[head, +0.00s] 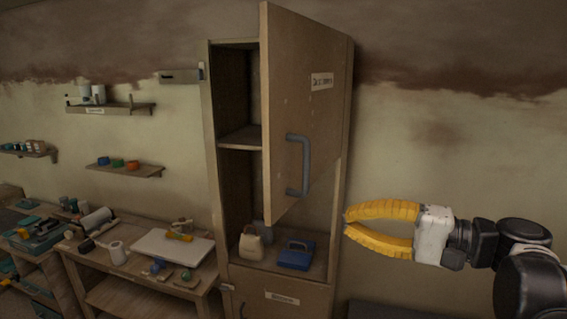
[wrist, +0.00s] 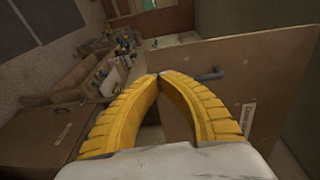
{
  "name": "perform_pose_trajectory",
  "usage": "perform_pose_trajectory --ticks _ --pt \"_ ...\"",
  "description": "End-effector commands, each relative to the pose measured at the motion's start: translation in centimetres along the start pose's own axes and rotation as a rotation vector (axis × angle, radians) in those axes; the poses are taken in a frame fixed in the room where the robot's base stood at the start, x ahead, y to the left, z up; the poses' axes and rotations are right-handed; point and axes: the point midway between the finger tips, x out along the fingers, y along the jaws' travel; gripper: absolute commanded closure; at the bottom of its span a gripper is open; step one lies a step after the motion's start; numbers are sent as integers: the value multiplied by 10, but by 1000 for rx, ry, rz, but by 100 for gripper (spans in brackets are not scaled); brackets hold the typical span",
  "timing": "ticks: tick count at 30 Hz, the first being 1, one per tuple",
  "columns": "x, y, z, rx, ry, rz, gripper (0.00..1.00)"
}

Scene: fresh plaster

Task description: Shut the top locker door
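The top locker door (head: 310,110) stands open, swung out from the tall wooden locker (head: 213,150) with its hinge side at the right. It carries a paper label and a blue-grey bar handle (head: 304,165). My gripper (head: 347,222), with yellow ribbed fingers, is right of the door and its handle in the head view, apart from them. In the wrist view the fingertips (wrist: 158,76) come together with nothing between them. The handle (wrist: 208,75) and door (wrist: 270,65) show just beyond and right of the tips.
A beige bag (head: 251,245) and a blue case (head: 296,256) sit inside the locker's open compartment. A lower door (head: 281,299) is shut. A cluttered workbench (head: 130,270) stands left, below wall shelves (head: 125,169). The wall right of the locker is bare.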

Motion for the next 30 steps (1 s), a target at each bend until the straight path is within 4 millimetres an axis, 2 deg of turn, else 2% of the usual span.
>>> perform_pose_trajectory --ticks 1,3,8,11,21,25,30 --pt "-4 -16 -4 1 0 -29 100" --pt "-7 -24 -6 2 -4 -57 100" --pt "4 -27 -6 2 -8 -68 100" --pt "20 -28 -6 2 -10 -67 100" --pt "92 -33 -5 2 -10 -66 100" --pt "113 -34 -5 2 -8 -66 100" --pt "128 -34 -6 2 -6 -66 100"
